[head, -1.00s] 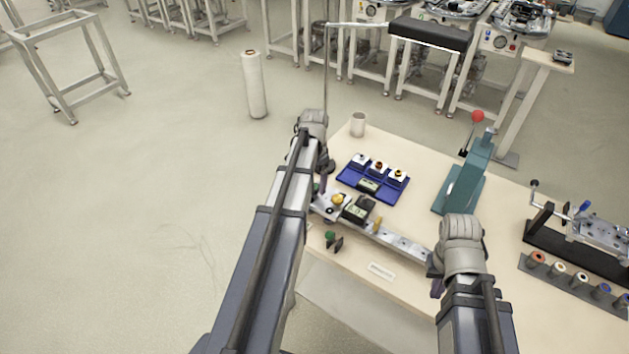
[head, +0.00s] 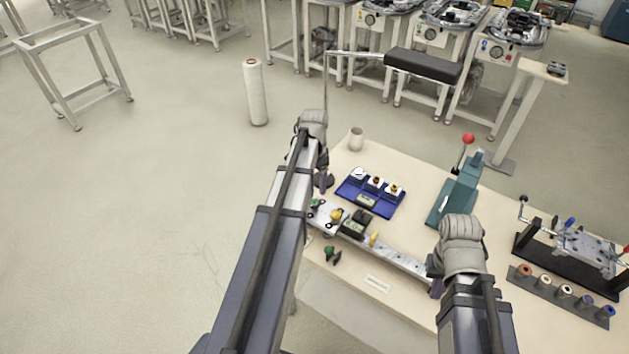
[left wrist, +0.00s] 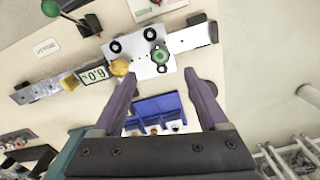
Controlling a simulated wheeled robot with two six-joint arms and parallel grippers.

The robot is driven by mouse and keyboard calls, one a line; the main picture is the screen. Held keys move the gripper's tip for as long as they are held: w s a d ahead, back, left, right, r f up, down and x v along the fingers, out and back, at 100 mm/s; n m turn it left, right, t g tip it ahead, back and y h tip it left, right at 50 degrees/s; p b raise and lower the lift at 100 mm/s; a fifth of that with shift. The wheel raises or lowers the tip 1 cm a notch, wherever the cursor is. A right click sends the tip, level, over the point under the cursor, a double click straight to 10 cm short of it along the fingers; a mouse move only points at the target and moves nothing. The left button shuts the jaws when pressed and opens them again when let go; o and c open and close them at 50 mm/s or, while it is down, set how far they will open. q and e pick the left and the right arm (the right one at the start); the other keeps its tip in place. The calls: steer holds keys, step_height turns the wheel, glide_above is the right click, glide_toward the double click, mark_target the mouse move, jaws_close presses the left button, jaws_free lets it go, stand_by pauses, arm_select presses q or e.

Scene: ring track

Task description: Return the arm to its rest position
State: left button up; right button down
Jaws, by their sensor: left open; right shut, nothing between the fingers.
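My left gripper (head: 322,182) is over the left edge of the worktable (head: 415,200), partly hidden by its own wrist in the head view. In the left wrist view its two purple fingers (left wrist: 162,88) are apart with nothing gripped between them. Beyond them are a metal rail (left wrist: 190,38) with a green knob (left wrist: 159,54) and a yellow knob (left wrist: 119,67). My right gripper (head: 437,282) is over the table's front part, by the rail's right end; its fingers are mostly hidden and appear empty. Both arms reach forward.
A blue tray (head: 387,208) with several small parts sits behind the rail. A teal lever press (head: 455,195) with a red ball stands right of it. A clamp fixture (head: 580,252) and a row of spools (head: 565,291) are at the right. Floor left of the table is open.

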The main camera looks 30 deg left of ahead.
arm_select(q)
steer(key=s+d, duration=0.5)
steer(key=d, duration=0.5)
steer(key=s+d, duration=0.6)
steer(key=d, duration=0.4)
steer(key=s+d+y, duration=0.1)
steer(key=s+d, duration=0.4)
steer(key=d, duration=0.5)
steer(key=shift+s, duration=0.4)
